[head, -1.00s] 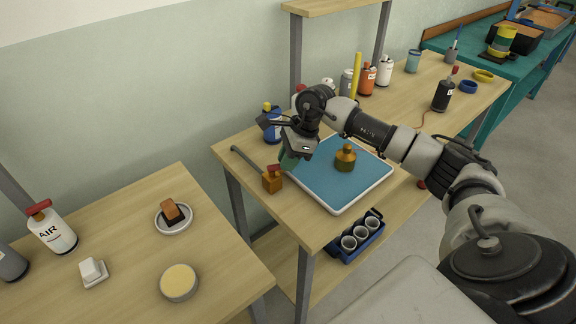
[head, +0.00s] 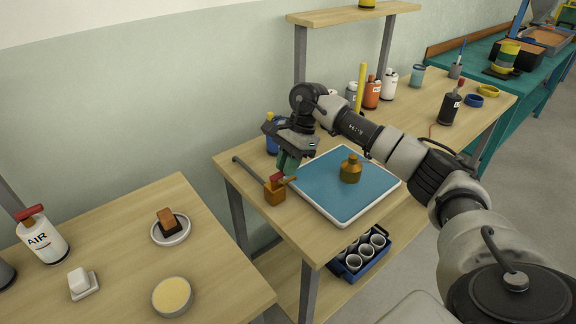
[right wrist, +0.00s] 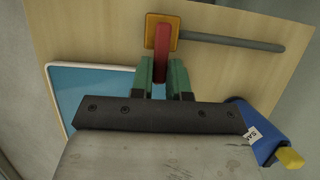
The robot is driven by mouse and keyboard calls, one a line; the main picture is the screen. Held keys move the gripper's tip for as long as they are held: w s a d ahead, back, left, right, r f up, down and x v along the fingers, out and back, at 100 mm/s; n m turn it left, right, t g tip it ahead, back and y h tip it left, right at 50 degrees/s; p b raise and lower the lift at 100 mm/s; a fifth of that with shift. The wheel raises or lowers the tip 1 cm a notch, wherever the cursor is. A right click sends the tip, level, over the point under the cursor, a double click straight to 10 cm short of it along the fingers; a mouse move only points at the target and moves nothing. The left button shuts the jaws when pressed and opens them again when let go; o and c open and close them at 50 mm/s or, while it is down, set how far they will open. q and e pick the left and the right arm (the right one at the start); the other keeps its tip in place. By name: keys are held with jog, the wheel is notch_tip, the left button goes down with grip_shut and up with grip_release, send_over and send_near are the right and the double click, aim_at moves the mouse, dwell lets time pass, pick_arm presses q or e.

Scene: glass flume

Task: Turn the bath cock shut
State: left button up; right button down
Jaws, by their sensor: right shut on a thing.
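The bath cock is an orange-brown block (head: 274,194) with a red lever (head: 277,181) on top and a grey pipe (head: 247,170) running from it. It sits at the front left of the middle table, beside the tray. In the right wrist view, the red lever (right wrist: 162,40) lies across the line of the grey pipe (right wrist: 230,43). My right gripper (head: 285,171) is down at the lever. In the right wrist view its green fingers (right wrist: 162,72) stand either side of the lever's end and are shut on it. My left gripper is out of view.
A white-rimmed blue tray (head: 322,188) with an amber bottle (head: 350,170) is close on the right. A blue bottle (head: 272,142) stands behind my gripper. Several bottles line the table's back. A lower shelf holds a blue crate (head: 352,268).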

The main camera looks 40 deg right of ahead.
jog(key=shift+r, duration=0.1)
jog(key=c, duration=1.1)
grip_release()
jog(key=v, duration=1)
jog(key=shift+r+b, duration=0.3)
jog(key=shift+r, duration=0.05)
jog(key=shift+w+d, duration=0.1)
